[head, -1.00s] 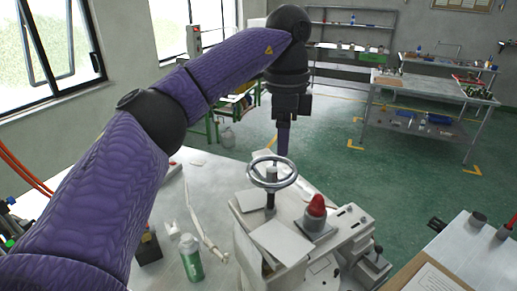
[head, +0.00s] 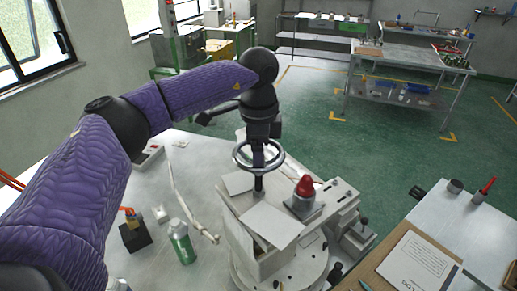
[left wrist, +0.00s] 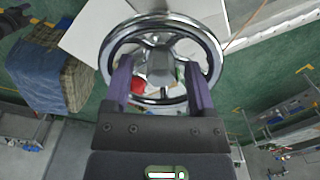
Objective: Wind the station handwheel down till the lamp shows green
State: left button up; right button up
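The handwheel (head: 258,173) is a shiny metal ring on an upright post on the pale station (head: 270,226). It also shows in the left wrist view (left wrist: 160,24), with its round hub in the middle. The lamp (head: 305,186) beside it is a red dome on a grey block. My left gripper (left wrist: 160,82) points down at the handwheel, its two purple fingers apart on either side of the hub and overlapping the ring. In the head view my left gripper (head: 258,153) is at the wheel, its fingertips partly hidden. Whether they touch is unclear. My right gripper is not in view.
A green-labelled bottle (head: 182,242), a small dark block (head: 134,234) and a thin white jointed piece (head: 190,204) are on the table left of the station. A clipboard (head: 417,264) lies on the bench at right. Open green floor is behind.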

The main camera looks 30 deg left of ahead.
pick_arm(q)
grip_shut()
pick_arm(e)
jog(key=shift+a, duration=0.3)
